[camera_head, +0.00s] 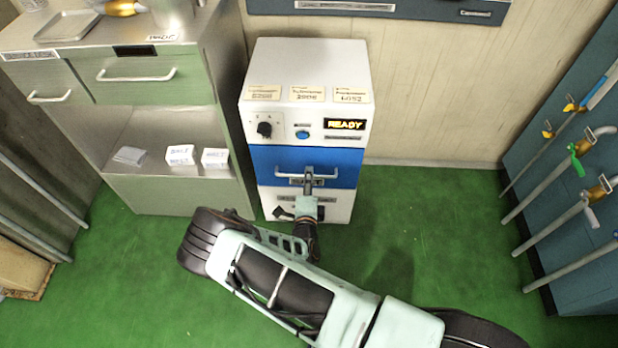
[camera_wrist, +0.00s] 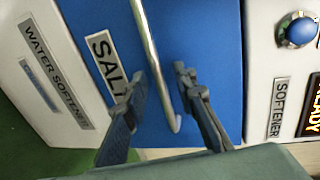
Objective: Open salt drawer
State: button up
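The salt drawer is a blue front (camera_head: 268,160) on the white softener cabinet, and it looks flush with the cabinet. It fills the middle of the wrist view (camera_wrist: 208,30) with a SALT label. Its metal bar handle (camera_head: 322,174) also shows in the wrist view (camera_wrist: 150,45). My gripper (camera_head: 307,192) is in front of the handle. In the wrist view my gripper (camera_wrist: 160,84) is open, with one finger on each side of the bar and gaps visible between. In the head view my gripper hides part of the SALT label.
The white softener cabinet (camera_head: 308,62) has a dial (camera_head: 264,129), a blue button (camera_head: 302,135) and a READY display (camera_head: 345,124). A steel counter with green drawers (camera_head: 140,92) stands left. Pipes with valves (camera_head: 560,205) line the right wall. The green floor (camera_head: 440,215) right of the cabinet is clear.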

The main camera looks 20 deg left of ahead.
grip_shut()
jog(key=shift+s, duration=0.15)
